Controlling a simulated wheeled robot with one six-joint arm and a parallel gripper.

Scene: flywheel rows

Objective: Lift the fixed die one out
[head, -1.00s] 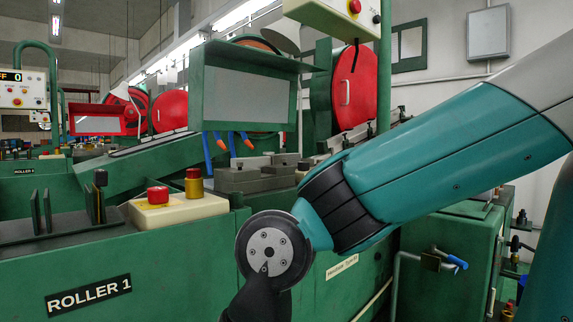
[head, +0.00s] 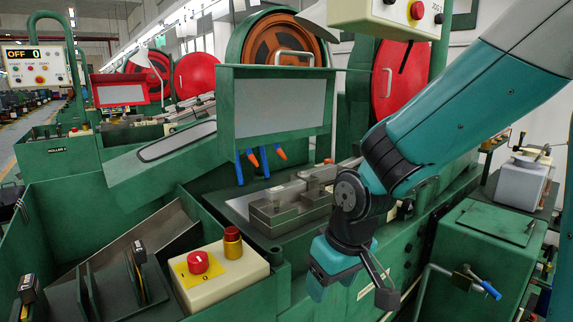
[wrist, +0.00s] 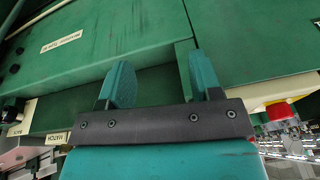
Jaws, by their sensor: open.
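Grey metal die blocks (head: 277,215) sit on the machine bed in the middle of the head view. I cannot tell which part is the fixed die one. My gripper (head: 350,289) hangs in front of and below the blocks, by the green front of the machine, pointing down and apart from them. In the wrist view its two teal fingers (wrist: 162,82) stand wide apart with nothing between them. The wrist view faces green machine panels, and no die block is clear there.
A cream button box (head: 222,274) with a red button and an amber-and-red knob stands left of my gripper. A green guard with a grey panel (head: 281,108) rises behind the blocks. A green cabinet (head: 487,245) with pipes stands at the right.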

